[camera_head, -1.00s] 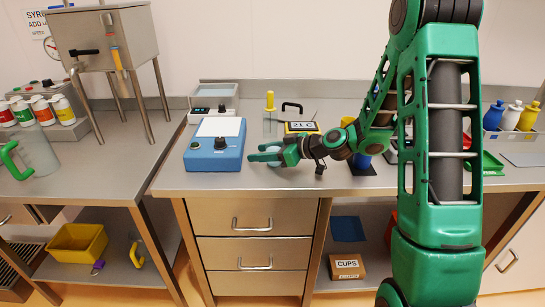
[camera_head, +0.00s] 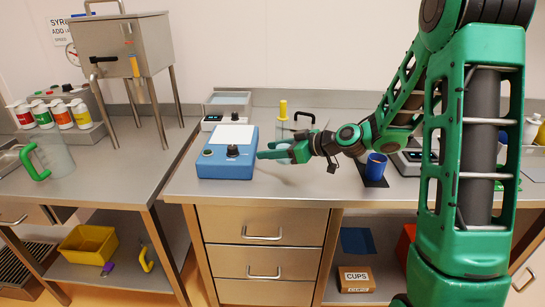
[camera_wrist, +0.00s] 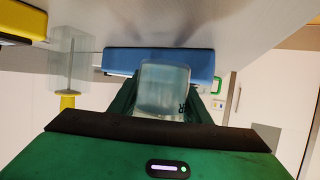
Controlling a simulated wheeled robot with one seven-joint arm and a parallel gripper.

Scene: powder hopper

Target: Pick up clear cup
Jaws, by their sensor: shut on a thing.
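The clear cup (camera_wrist: 163,88) is a small translucent cup with dark markings on its side. It sits between the two fingers of my gripper (camera_wrist: 165,100) in the wrist view. In the head view my gripper (camera_head: 285,152) is just right of the blue device, over the counter's front part. The green fingers are shut on the cup and hide most of it there. I cannot tell how far its base is from the counter.
A blue device (camera_head: 225,165) with a knob and white top stands close left of my gripper. A clear container with a yellow handle (camera_head: 283,108) stands behind it. A dark blue cup (camera_head: 376,166) stands to the right. The counter's front edge (camera_head: 265,200) is near.

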